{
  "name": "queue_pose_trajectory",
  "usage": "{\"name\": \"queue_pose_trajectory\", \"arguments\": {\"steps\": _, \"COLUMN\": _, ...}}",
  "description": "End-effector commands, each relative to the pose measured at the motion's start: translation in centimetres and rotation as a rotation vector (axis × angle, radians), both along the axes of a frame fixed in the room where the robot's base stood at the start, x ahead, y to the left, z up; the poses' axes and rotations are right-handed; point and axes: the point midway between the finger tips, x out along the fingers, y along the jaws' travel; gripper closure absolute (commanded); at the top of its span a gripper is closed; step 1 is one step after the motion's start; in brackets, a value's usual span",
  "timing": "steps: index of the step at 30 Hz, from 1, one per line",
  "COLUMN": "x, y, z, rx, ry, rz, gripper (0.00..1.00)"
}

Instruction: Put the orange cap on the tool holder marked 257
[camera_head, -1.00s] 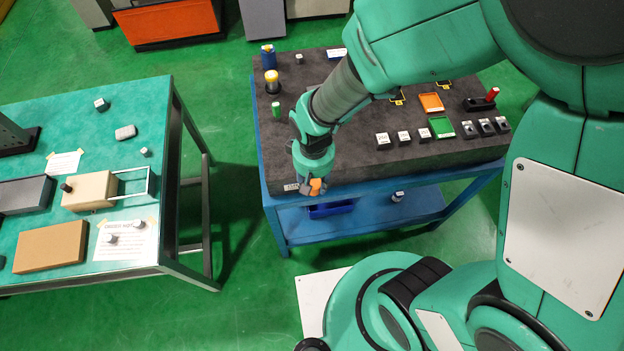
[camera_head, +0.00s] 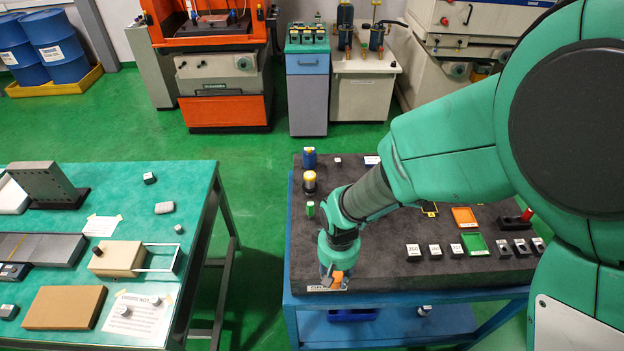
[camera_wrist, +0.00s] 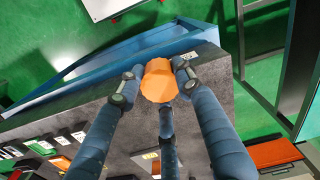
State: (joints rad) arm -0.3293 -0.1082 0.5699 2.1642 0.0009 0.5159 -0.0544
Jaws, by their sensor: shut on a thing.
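My gripper (camera_head: 332,277) is shut on the orange cap (camera_wrist: 159,80), which sits between the fingertips in the wrist view. In the head view the orange cap (camera_head: 337,281) shows under my wrist, at the front left edge of the dark table top (camera_head: 375,268). Several small blocks with white labels stand in a row right of my gripper, among them a left one (camera_head: 413,250), a middle one (camera_head: 435,250) and a right one (camera_head: 456,249). Their numbers are too small to read surely, so I cannot tell which is 257.
Grey holders (camera_head: 521,247) stand farther right. A green cylinder (camera_head: 310,209) and a yellow-topped container (camera_head: 309,182) stand at left. A separate green bench (camera_head: 190,200) is left across a gap.

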Motion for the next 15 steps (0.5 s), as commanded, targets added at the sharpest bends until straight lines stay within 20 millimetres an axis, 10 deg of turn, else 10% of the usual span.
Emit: {"name": "queue_pose_trajectory", "arguments": {"steps": 15, "x": 12.7, "y": 1.9, "z": 5.3, "rx": 0.002, "ry": 0.002, "rz": 0.088, "gripper": 0.85}}
